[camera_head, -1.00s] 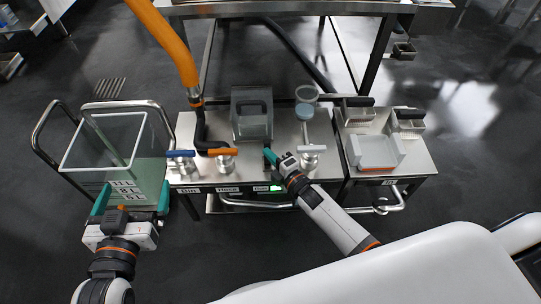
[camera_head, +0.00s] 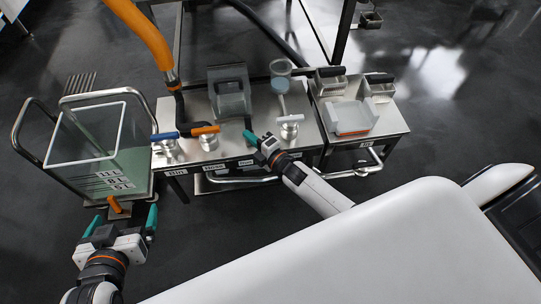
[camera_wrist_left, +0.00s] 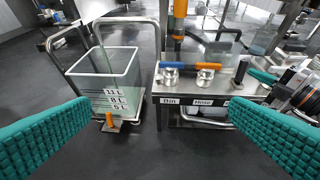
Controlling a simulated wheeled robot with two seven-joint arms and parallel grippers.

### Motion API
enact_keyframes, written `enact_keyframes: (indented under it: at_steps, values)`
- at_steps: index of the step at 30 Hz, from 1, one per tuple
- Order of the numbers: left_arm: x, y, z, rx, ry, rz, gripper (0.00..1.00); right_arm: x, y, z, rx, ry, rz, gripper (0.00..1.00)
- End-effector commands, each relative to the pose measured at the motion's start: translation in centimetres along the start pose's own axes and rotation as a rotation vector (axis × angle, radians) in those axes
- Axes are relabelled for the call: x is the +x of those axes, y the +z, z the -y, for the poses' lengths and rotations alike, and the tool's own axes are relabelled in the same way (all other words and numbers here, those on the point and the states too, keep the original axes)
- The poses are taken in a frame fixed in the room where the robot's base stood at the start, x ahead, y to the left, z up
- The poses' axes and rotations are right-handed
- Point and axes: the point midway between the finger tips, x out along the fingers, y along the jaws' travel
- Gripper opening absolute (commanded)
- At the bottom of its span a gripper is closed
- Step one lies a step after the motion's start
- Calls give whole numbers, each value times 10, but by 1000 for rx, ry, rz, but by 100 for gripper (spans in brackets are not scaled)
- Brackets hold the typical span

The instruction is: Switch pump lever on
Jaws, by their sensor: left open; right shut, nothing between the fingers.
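A steel bench (camera_head: 300,105) carries a row of valves: one with a blue handle (camera_head: 165,136), one with an orange handle (camera_head: 206,130) and one with a white handle (camera_head: 290,118). Labels run along its front edge; the left wrist view reads "Bin" (camera_wrist_left: 170,101) and "Hose" (camera_wrist_left: 203,104). I cannot make out a pump lever for certain; the area by the third label is partly covered by my right arm. My right gripper (camera_head: 249,137) is shut and empty over the bench's front part, left of the white-handled valve. My left gripper (camera_head: 121,226) is open and empty, low in front of the clear bin.
A clear bin (camera_head: 125,130) with volume marks stands on a wheeled cart, with an orange pedal-like part (camera_head: 114,204) at its foot. An orange hose (camera_head: 145,40) rises behind the bench. Floor between bin and bench front is clear.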

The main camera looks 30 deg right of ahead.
Motion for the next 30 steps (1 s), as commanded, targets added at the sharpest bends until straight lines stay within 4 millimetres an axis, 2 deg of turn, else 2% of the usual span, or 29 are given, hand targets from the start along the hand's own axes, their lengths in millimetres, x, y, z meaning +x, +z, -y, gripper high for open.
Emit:
enact_keyframes:
  at_steps: [1,9,15,21,30]
  values:
    - [-5,-8,-2,-1,5,-67,100,-12,-1,2,0,5,-1,0]
    - [-35,-66,-10,-8,25,-422,100,-58,0,11,-1,5,0,0]
    - [-59,-93,-14,-14,35,-610,100,-84,-1,15,0,5,-1,0]
    - [-70,-105,-15,-17,39,-691,100,-95,-1,17,0,2,0,0]
    - [-71,-106,-15,-17,39,-699,100,-96,-1,17,-1,2,0,0]
